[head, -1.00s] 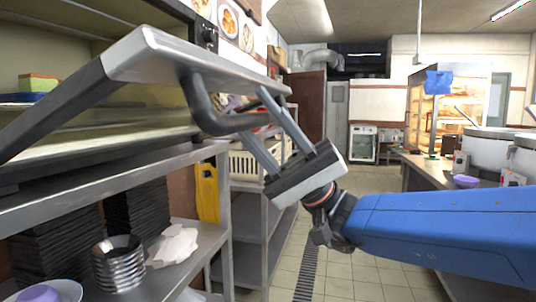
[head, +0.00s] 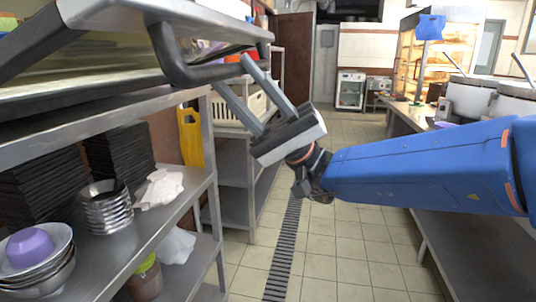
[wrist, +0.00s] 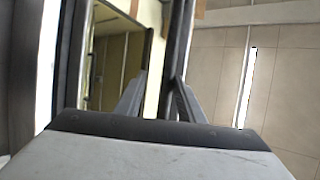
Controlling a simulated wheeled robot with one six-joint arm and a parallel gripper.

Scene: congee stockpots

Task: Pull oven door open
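The oven door (head: 165,14) is a metal slab at the upper left of the head view. It stands out from the oven, partly open, with a dim yellowish cavity behind it. Its dark bar handle (head: 196,74) hangs along the near edge. My gripper (head: 232,70) is at the handle, its two grey fingers apart, with their tips next to the bar. In the wrist view the dark bar (wrist: 178,45) runs up from the fingertips, close to the right finger. I cannot tell whether a finger touches it.
Below the oven, a metal rack (head: 200,185) holds black trays (head: 118,155), steel bowls (head: 105,212) and a purple bowl (head: 30,247). A cream crate (head: 258,105) stands on a shelf behind my gripper. A counter with stockpots (head: 470,95) is at right. The tiled aisle between is clear.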

